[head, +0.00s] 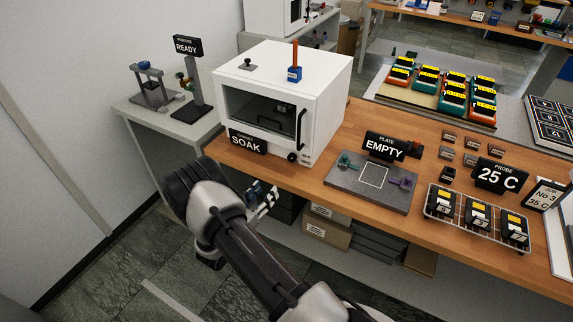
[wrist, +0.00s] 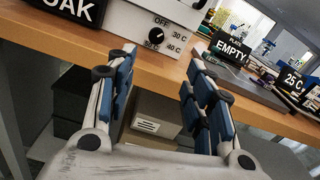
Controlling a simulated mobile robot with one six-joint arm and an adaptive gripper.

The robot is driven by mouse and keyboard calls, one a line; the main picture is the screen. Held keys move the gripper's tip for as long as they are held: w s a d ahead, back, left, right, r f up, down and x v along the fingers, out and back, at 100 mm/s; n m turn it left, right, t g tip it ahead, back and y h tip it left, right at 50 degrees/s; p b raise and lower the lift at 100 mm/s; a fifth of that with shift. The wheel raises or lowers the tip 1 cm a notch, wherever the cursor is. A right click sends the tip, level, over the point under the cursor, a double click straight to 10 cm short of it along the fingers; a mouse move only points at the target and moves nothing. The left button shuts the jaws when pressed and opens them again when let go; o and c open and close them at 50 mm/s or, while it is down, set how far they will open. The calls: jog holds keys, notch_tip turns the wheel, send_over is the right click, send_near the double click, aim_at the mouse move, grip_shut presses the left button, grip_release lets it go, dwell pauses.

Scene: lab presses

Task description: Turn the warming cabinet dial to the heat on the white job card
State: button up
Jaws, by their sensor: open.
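The white warming cabinet (head: 325,95) stands on the wooden bench with its door closed. Its black dial (head: 292,157) sits low on the front, right of the SOAK sign (head: 247,142). In the wrist view the dial (wrist: 155,38) is ringed by marks reading OFF, 30 C and 40 C; I cannot tell which way it points. The white job card (head: 545,195) at the right reads No 3, 35 C. My gripper (wrist: 162,52) is open and empty. Its fingers frame the dial from in front and below, apart from it. In the head view my gripper (head: 268,203) is before the bench edge.
A grey plate (head: 350,190) with an EMPTY sign (head: 384,147) lies right of the cabinet. A wire rack (head: 465,230) of black-and-yellow blocks and a 25 C probe sign (head: 496,176) stand farther right. Boxes (head: 327,228) sit under the bench.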

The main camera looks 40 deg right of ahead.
jog(key=s+r+m+g+y, duration=0.1)
jog(key=s+r+m+g, duration=0.3)
jog(key=r, duration=0.6)
jog(key=s+r+m+g+y, duration=0.2)
jog(key=s+r+m+g, duration=0.2)
jog(key=s+r+m, duration=0.3)
notch_tip(320, 180, up, 4)
jog(key=shift+s+d+f+m+y+p, duration=0.15)
jog(key=shift+s+d+m+y+p, duration=0.15)
jog(key=shift+m, duration=0.6)
jog(key=shift+w, duration=0.1)
